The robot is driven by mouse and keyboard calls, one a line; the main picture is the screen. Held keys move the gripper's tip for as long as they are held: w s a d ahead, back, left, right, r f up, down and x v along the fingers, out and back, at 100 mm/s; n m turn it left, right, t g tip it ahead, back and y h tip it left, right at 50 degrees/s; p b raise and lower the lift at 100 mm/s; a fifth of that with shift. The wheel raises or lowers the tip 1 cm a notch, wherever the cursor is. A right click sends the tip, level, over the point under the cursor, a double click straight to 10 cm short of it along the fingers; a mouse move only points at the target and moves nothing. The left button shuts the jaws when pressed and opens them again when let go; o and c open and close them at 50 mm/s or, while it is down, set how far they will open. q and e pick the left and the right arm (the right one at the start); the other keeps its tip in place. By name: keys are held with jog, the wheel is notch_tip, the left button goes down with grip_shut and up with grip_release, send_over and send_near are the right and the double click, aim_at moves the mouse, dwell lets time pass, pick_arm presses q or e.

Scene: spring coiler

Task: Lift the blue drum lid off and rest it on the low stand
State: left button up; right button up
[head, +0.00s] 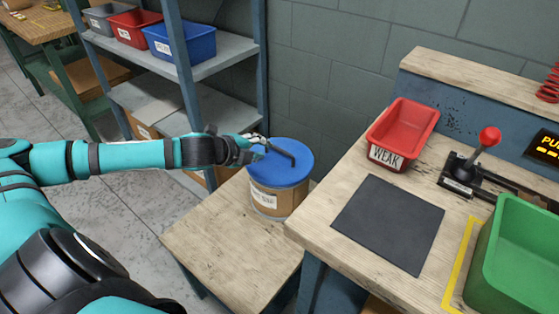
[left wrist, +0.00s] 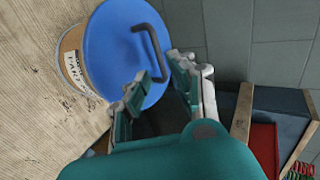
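The blue drum lid (head: 282,172) sits on a brown drum (head: 276,203) with a white label; its dark bar handle (head: 281,151) sticks up. The drum stands at the back of a low wooden stand (head: 225,240). My left gripper (head: 258,148) is at the lid's left edge, by the handle. In the left wrist view my left gripper (left wrist: 156,66) is open, and one end of the handle (left wrist: 148,38) shows between its fingertips. I cannot tell whether they touch it. The lid (left wrist: 112,45) looks seated on the drum. My right gripper is not in view.
The low stand's front part is bare. A higher workbench on the right holds a red bin (head: 403,130) marked WEAK, a dark mat (head: 388,222), a red-knobbed lever (head: 489,137) and a green bin (head: 520,255). A shelf (head: 215,55) with bins stands behind my left arm.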

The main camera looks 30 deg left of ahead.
aim_at(277, 150)
pick_arm(q)
jog(key=x, duration=0.5)
jog(key=shift+w+f, duration=0.15)
jog(key=shift+w, duration=0.05)
jog(key=b+x, duration=0.1)
jog(key=x, duration=0.4)
jog(key=shift+s+f, duration=0.1)
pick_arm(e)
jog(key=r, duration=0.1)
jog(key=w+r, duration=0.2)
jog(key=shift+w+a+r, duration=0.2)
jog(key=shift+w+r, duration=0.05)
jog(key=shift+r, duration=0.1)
pick_arm(q)
jog(key=shift+c, duration=0.4)
grip_shut()
